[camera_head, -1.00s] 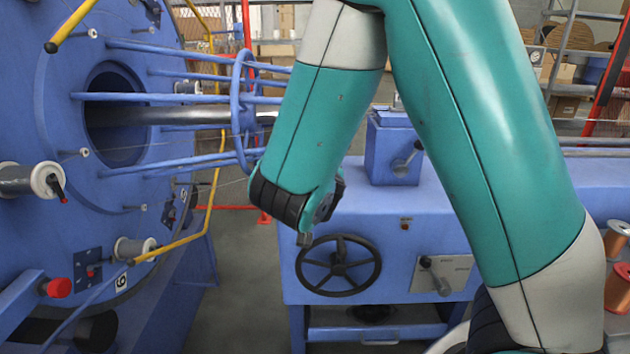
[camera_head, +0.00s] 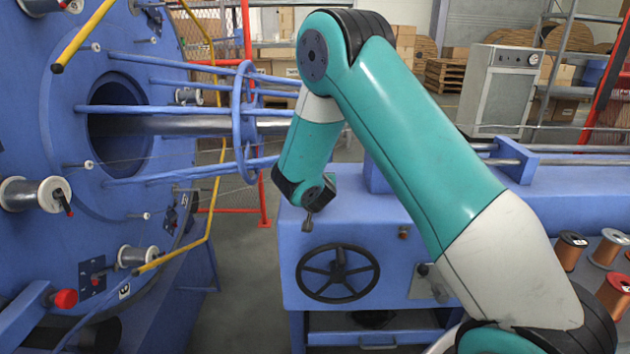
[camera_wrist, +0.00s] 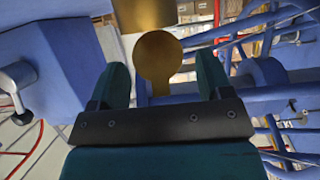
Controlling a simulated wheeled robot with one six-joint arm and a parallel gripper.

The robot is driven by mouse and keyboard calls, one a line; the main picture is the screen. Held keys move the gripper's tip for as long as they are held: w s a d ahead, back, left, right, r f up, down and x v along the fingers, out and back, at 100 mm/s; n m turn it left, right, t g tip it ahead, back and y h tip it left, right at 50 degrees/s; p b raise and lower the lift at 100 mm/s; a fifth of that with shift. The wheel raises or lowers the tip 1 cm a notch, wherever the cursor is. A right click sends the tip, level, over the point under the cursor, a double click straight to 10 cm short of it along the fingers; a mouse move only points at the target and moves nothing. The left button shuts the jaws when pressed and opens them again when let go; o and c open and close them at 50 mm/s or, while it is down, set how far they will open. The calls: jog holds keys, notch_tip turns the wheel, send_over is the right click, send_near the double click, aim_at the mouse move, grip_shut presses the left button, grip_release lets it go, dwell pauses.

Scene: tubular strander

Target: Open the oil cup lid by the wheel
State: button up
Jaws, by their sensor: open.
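The black handwheel (camera_head: 338,273) is on the front of the blue cabinet, below my wrist in the head view. In the wrist view, a brass-coloured round disc (camera_wrist: 158,55), which looks like the oil cup lid, appears between the fingers of my gripper (camera_wrist: 162,74). A wider brass piece (camera_wrist: 147,17) sits just beyond it and looks like part of the cup. The fingers are open, with a visible gap on both sides of the disc. I cannot tell how far the lid is open.
The blue cabinet (camera_head: 296,255) carries the wheel and a small red button (camera_head: 403,232). The large blue strander drum (camera_head: 60,120) with wire spools stands at left, its rods reaching toward my arm. A lever (camera_wrist: 18,85) shows left in the wrist view. Wire spools (camera_head: 572,250) are at right.

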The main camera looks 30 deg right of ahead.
jog(key=c, duration=0.9)
jog(key=p, duration=0.1)
jog(key=r+g+p, duration=0.1)
jog(key=p, duration=0.1)
jog(key=shift+w+d, duration=0.15)
jog(key=shift+d, duration=0.05)
jog(key=shift+w+d+g+y+p, duration=0.15)
jog(key=shift+g+y+p, duration=0.35)
jog(key=shift+p, duration=0.7)
jog(key=shift+w+f+g+y+p, duration=0.2)
jog(key=shift+g+y+p, duration=0.1)
jog(key=shift+p, duration=0.1)
jog(key=o, duration=0.9)
